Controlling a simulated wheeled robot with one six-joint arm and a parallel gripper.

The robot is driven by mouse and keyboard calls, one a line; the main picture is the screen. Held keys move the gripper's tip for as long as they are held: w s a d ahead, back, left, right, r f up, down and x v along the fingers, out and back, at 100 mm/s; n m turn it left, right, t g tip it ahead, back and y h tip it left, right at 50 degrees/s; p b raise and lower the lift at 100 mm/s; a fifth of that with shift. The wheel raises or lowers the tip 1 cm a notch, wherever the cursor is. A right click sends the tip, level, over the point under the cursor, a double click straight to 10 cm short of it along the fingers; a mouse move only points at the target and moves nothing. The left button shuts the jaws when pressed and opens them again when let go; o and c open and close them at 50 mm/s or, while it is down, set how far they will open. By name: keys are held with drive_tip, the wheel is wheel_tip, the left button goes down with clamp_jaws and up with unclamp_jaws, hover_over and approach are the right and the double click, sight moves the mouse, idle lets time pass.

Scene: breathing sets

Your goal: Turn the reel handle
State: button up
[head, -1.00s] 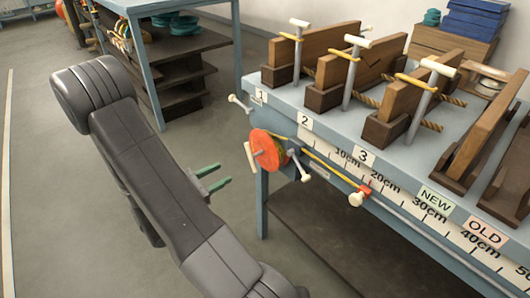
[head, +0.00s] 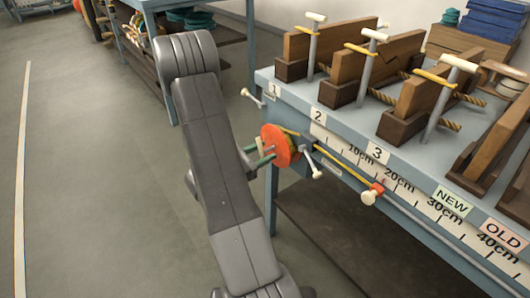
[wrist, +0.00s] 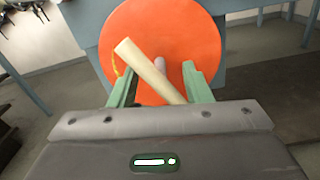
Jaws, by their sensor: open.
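The orange reel (head: 285,140) is mounted on the left end of the blue bench, below the number plates. Its disc fills the upper middle of the wrist view (wrist: 170,25). The cream reel handle (wrist: 148,68) lies slanted in front of the disc, its upper end to the left. My gripper (wrist: 160,76) is open, with one green finger on each side of the handle's middle part. I cannot tell whether either finger touches it. A small pinkish peg (wrist: 188,73) shows by the right finger. In the head view my gripper (head: 266,155) is at the reel's left face.
Another cream-tipped rod (head: 251,97) sticks out above left. A yellow cord runs to a red slider (head: 375,189) along the ruler. The floor on the left (head: 90,180) is clear.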

drive_tip(key=shift+w+d, duration=0.35)
drive_tip(key=shift+d, duration=0.1)
clamp_jaws()
idle(1.1)
unclamp_jaws()
drive_tip(key=shift+s+a, duration=0.1)
drive_tip(key=p+v, duration=0.1)
drive_tip(key=v, duration=1.2)
drive_tip(key=shift+s+a, duration=0.2)
drive_tip(key=shift+a, duration=0.05)
